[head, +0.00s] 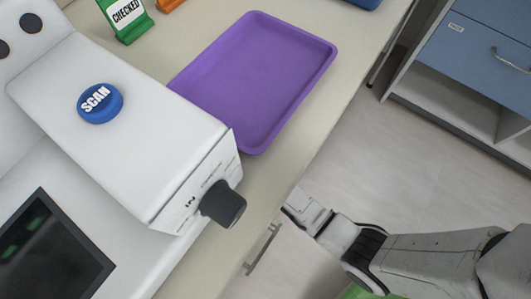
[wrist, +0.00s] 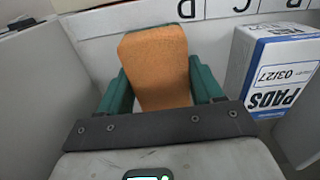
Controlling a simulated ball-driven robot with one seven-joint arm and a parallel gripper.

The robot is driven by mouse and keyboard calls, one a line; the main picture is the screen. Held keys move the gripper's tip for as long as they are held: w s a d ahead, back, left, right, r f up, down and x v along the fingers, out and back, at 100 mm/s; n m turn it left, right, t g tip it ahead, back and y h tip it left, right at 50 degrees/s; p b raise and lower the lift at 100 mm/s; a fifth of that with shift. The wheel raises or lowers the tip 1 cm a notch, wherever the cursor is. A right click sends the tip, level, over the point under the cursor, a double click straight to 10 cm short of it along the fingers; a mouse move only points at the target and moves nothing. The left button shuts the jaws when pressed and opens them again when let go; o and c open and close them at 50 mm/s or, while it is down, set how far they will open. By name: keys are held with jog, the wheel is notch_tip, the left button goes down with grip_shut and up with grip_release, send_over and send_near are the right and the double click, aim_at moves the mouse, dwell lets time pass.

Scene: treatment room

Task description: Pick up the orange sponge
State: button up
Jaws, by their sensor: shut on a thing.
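The orange sponge (wrist: 157,66) stands upright between the two green fingers of my gripper (wrist: 161,82) in the wrist view. The fingers are shut on its left and right sides. Its lower end is hidden behind the dark bar of the gripper. In the head view my arm reaches in from the lower right towards the counter's edge, and neither the sponge nor my gripper's fingers can be made out there.
In the wrist view, a blue and white box of pads (wrist: 274,68) stands close at the right, with pale walls around and a lettered strip behind. In the head view, an empty purple tray (head: 255,75) lies on the counter beside a white machine (head: 125,130) with a blue scan button (head: 100,103).

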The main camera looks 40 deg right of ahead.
jog(key=c, duration=0.3)
jog(key=shift+r, duration=0.45)
notch_tip(320, 180, up, 2)
jog(key=shift+r+p, duration=0.15)
jog(key=shift+p, duration=0.55)
jog(key=s+r+p, duration=0.2)
jog(key=r, duration=0.1)
jog(key=s+d+r, duration=0.1)
jog(key=s+r, duration=0.1)
jog(key=shift+d+r+p, duration=0.1)
jog(key=shift+r+p, duration=0.1)
jog(key=shift+p, duration=0.2)
jog(key=s+d+r, duration=0.1)
jog(key=s, duration=0.2)
jog(key=s+d+r+p, duration=0.1)
jog(key=s+r, duration=0.1)
jog(key=s, duration=0.1)
jog(key=s+d+r+p, duration=0.1)
jog(key=s, duration=0.2)
jog(key=shift+s+r, duration=0.15)
jog(key=shift+r, duration=0.05)
